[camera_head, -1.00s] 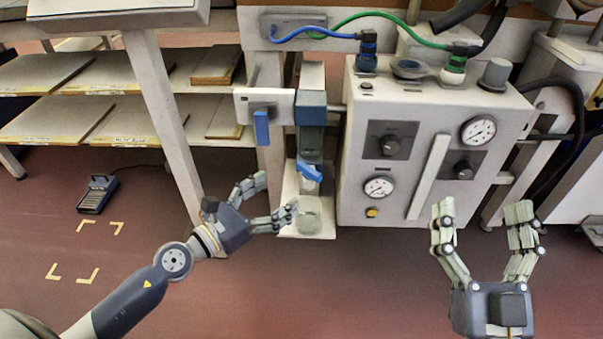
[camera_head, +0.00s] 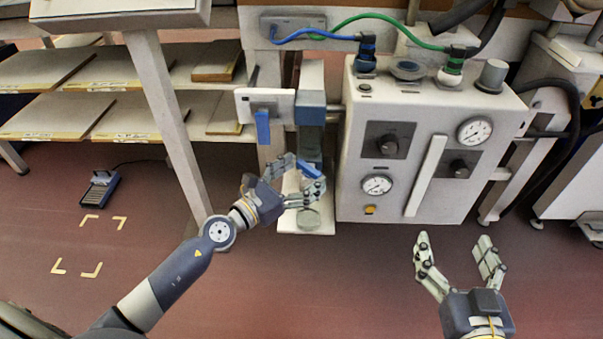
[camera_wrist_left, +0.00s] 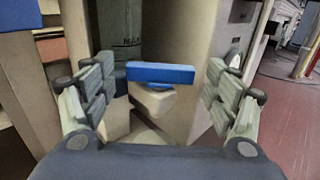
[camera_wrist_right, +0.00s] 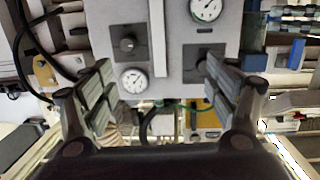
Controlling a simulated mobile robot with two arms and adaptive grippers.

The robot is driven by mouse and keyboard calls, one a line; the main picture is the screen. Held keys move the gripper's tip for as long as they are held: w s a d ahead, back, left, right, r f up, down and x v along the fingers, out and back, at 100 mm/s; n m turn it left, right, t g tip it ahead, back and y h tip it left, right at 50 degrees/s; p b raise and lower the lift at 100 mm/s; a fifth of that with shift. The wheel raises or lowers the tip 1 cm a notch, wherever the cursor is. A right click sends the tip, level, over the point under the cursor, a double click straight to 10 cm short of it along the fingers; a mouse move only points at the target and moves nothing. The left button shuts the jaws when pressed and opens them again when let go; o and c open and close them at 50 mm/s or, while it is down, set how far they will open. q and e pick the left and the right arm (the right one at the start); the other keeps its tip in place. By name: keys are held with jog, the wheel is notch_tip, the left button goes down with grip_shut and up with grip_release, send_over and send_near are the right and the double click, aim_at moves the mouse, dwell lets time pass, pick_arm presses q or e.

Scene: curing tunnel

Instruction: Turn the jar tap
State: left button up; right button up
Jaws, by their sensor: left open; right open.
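The jar tap is a blue handle (camera_head: 308,169) low on the grey filter housing (camera_head: 311,115), beside the white control box. My left gripper (camera_head: 302,178) is open, with its fingers around the tap and no clear grip on it. In the left wrist view the blue tap handle (camera_wrist_left: 160,73) lies level between the two open fingers, with gaps on both sides. My right gripper (camera_head: 456,258) is open and empty in front of the control box.
The white control box (camera_head: 350,150) with gauges and knobs stands right of the tap. A second blue lever (camera_head: 262,127) hangs up and left of it. A foot pedal (camera_head: 100,188) lies on the floor.

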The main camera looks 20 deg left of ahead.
pick_arm(q)
jog(key=c, duration=1.1)
jog(key=shift+o, duration=0.2)
